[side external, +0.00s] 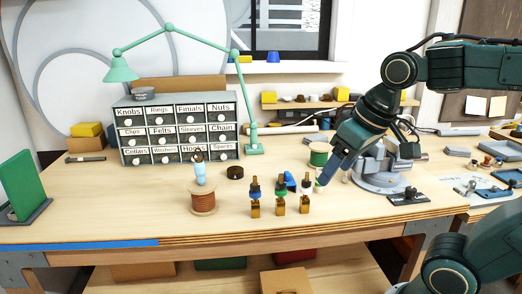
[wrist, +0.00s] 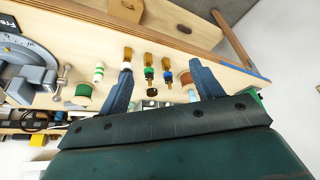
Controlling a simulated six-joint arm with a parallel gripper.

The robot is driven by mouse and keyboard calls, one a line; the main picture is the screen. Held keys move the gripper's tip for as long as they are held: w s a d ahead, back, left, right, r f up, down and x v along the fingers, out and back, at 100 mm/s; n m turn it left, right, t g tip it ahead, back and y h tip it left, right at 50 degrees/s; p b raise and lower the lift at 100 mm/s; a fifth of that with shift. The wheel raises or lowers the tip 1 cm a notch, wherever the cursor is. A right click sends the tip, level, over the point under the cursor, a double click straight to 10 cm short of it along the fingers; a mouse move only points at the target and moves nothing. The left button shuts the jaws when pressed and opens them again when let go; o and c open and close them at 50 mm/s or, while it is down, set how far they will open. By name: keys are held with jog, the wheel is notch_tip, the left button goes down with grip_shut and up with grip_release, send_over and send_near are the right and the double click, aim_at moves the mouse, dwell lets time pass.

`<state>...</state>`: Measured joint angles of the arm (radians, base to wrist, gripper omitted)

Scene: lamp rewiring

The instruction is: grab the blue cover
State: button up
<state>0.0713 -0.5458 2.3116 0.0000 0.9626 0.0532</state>
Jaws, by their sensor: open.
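Three small brass-bottomed lamp sockets with dark tops stand in a row on the bench. The left one (side external: 255,197) has a blue band, which I take to be the blue cover; it also shows in the wrist view (wrist: 168,75). The middle socket (side external: 280,196) has a green band.
A green spool (side external: 318,155) stands behind my gripper. A labelled drawer cabinet (side external: 180,128) and green lamp (side external: 121,70) are at the back. The front bench strip is clear.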

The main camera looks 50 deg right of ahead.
jog(key=w+d+r+m+g, duration=0.2)
jog(key=w+d, duration=0.2)
jog(key=w, duration=0.5)
jog(key=m+g, duration=0.3)
jog(key=m, duration=0.3)
send_over(287, 173)
notch_tip(287, 173, down, 9)
jog(key=shift+w+f, duration=0.1)
jog(key=shift+f, duration=4.25)
jog(key=shift+f, duration=0.1)
jog(key=shift+d+f, duration=0.1)
jog(key=shift+f, duration=2.4)
